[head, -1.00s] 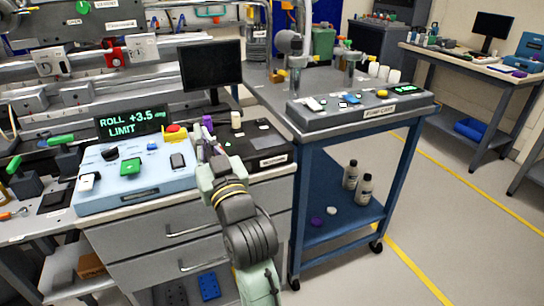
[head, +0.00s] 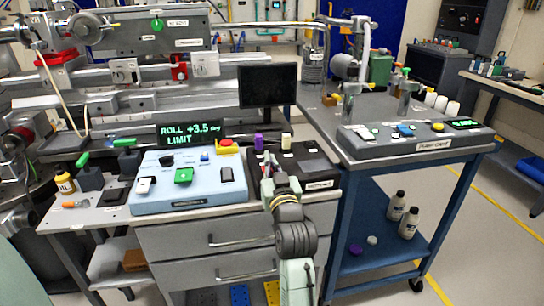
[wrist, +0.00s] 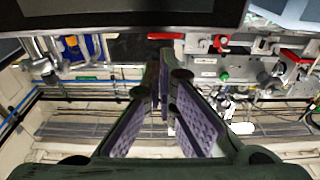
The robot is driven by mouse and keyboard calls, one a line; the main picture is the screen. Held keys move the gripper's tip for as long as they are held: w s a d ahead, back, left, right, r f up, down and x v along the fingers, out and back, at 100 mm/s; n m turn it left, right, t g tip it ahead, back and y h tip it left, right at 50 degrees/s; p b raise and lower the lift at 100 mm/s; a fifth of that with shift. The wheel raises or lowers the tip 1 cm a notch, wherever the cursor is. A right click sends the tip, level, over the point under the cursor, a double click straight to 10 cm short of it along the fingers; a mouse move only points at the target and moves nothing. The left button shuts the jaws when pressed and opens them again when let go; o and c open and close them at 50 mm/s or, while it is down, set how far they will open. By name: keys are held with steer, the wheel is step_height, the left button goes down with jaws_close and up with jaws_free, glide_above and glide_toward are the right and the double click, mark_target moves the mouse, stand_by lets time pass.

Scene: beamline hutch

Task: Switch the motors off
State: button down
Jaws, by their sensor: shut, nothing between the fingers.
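In the head view, a black box (head: 300,160) with a white label at its front right stands on the bench; the label looks like "MOTORS" but is too small to read surely. My gripper (head: 267,168) is at the left front of this box, and my arm hides part of it. Beside it on the left is a pale blue console (head: 205,193) with a green square button (head: 184,176), a red button (head: 225,142) and black and white switches. In the wrist view my gripper (wrist: 160,60) is shut and empty, its fingers close together.
A display (head: 190,133) behind the console reads "ROLL +3.5 LIMIT". A dark monitor (head: 268,86) stands behind the black box. A purple-topped item (head: 259,142) stands near the box's back. A blue cart (head: 345,215) with its own panel is on the right.

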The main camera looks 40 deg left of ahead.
steer(key=shift+s+d+f, duration=0.1)
steer(key=shift+f, duration=0.45)
